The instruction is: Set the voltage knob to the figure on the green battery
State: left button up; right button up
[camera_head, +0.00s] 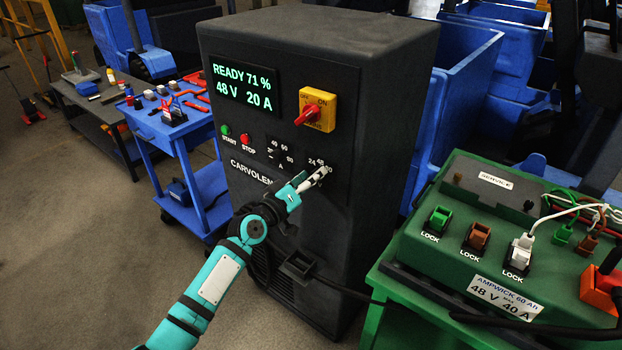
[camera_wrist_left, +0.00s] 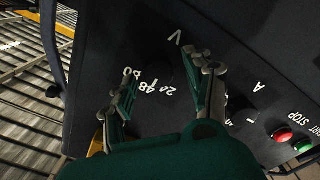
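The dark charger cabinet (camera_head: 310,85) has a lit display (camera_head: 244,88) reading READY 71 %, 48 V, 20 A. The green battery (camera_head: 530,230) at right has a label (camera_head: 505,298) reading AMPWICK 60 Ah, 48 V, max 40 A. My left gripper (camera_head: 318,177) is at the voltage dial on the cabinet's front and hides the knob there. Contact is unclear. My right gripper is out of view.
The current dial (camera_wrist_left: 240,106), a red stop button (camera_wrist_left: 282,135) and a green start button (camera_wrist_left: 303,145) are near my left gripper. A yellow switch with a red handle (camera_head: 317,109) is above. A black cable (camera_head: 345,290) runs from the cabinet toward the battery.

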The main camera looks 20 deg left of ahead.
pick_arm(q)
jog(key=v, duration=1.2)
dwell(0.3)
jog(key=s+a+f+m+g+y, duration=0.15)
jog(key=s+f, duration=0.25)
jog(key=f, duration=0.8)
jog(key=s+a+f+g+y, duration=0.1)
jog(key=s+f+g+y, duration=0.2)
jog(key=f, duration=1)
jog(key=s+a+f+g, duration=0.1)
jog(key=s+f+g, duration=0.3)
jog(key=f, duration=0.8)
jog(key=s+d+f+m+g, duration=0.1)
jog(key=s+f+m+g, duration=0.1)
jog(key=s+f, duration=0.5)
jog(key=s+d+f+m+g+y, duration=0.1)
jog(key=s+f, duration=0.6)
jog(key=s, duration=1.1)
jog(key=s+d+f+m+g, duration=0.2)
jog(key=s+f, duration=0.5)
jog(key=s, duration=0.6)
jog(key=shift+s+f+m+g+y, duration=0.2)
jog(key=shift+m+g+y, duration=0.25)
jog(key=shift+g, duration=0.8)
